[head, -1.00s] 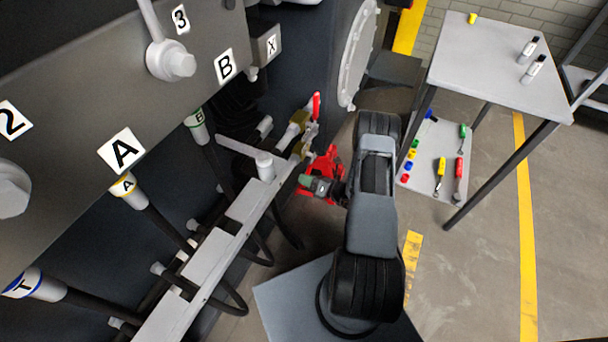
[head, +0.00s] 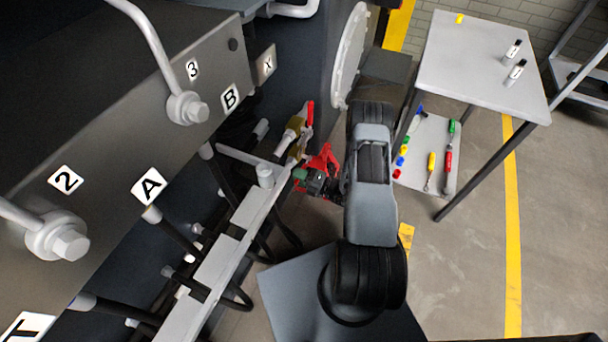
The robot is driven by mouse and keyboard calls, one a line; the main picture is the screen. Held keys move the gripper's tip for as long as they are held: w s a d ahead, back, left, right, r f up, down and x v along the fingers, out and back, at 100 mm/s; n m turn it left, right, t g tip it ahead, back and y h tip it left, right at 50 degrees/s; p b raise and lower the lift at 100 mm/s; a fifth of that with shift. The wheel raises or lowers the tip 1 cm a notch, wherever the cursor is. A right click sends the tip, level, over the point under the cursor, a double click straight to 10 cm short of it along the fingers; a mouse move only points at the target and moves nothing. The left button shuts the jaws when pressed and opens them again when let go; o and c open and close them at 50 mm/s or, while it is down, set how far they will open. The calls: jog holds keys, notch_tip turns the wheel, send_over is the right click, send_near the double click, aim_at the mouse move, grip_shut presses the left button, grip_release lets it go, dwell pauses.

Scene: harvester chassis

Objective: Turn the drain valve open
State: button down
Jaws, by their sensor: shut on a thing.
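A brass valve (head: 296,127) with an upright red lever (head: 310,113) sits beyond the far end of the light grey rail, against the dark chassis. My gripper (head: 308,177), with red fingers, is just below and to the right of the valve, close beside the brass fittings. It is shut on a small piece with a green end (head: 300,174), which sits between the red fingers. The piece is too small to make out well. The red lever's upper part stands clear above my gripper. My arm comes in from the right and hides part of the gripper.
The light grey rail (head: 213,268) with hoses runs along the chassis, left of my arm. The grey panel (head: 110,160) bears labels and bolts. A table (head: 484,70) with a lower shelf (head: 437,150) of coloured items stands right. Floor between is free.

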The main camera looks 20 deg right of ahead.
jog(key=shift+r+m, duration=0.3)
dwell(0.4)
jog(key=c, duration=0.9)
grip_release()
jog(key=shift+c, duration=0.2)
jog(key=p+v, duration=0.1)
jog(key=v, duration=1.2)
jog(key=shift+s+d, duration=0.3)
